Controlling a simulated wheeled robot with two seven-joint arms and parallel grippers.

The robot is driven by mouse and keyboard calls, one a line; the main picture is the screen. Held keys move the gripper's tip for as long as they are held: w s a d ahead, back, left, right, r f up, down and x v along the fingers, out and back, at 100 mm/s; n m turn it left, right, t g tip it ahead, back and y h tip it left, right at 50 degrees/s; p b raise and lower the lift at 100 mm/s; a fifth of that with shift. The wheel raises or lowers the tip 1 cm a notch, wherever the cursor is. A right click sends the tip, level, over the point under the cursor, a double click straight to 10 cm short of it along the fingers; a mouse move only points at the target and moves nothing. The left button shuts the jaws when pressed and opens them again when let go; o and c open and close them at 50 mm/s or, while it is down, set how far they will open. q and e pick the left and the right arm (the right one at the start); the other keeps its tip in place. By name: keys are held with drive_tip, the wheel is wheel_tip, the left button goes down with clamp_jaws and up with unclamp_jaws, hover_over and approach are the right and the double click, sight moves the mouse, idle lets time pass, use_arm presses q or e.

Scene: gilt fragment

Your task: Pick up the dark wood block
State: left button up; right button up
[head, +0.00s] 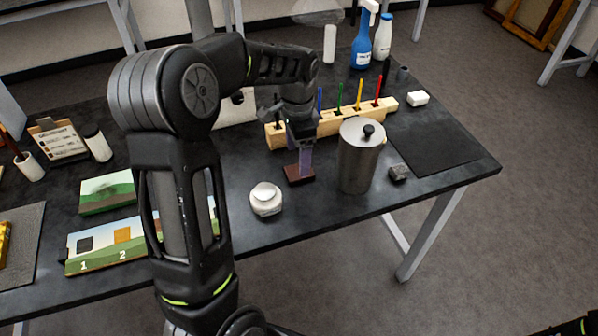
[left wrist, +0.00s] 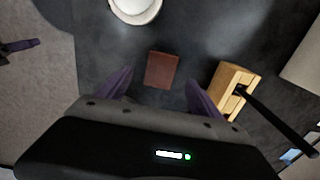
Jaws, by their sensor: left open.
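The dark wood block (head: 299,175) is a small reddish-brown piece lying flat on the black table, left of the metal canister. My left gripper (head: 301,158) points down just over it, its lower end hiding part of the block. In the left wrist view the block (left wrist: 161,71) shows between the two purple fingers of the open, empty left gripper (left wrist: 160,80), with gaps on both sides. Whether the fingertips reach down beside it I cannot tell. A purple finger-like part, seemingly of my right gripper (left wrist: 20,46), shows at the left edge there; its jaw state is unclear.
A lidded metal canister (head: 358,158) stands close to the right of the block. A white jar (head: 265,199) is at the front left. A pale wooden rack (head: 337,122) with coloured sticks lies behind. A dark stone-like lump (head: 399,173) sits right of the canister.

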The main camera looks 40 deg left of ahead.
sight(297, 172)
use_arm(q)
drive_tip(key=shift+a+f+p, duration=0.1)
drive_tip(key=shift+f+p, duration=0.65)
drive_tip(key=shift+f, duration=1.85)
drive_tip(key=shift+c, duration=0.2)
drive_tip(key=c, duration=1.4)
wheel_tip(297, 172, up, 10)
drive_tip(key=shift+r+b, duration=0.1)
drive_tip(key=shift+b, duration=0.65)
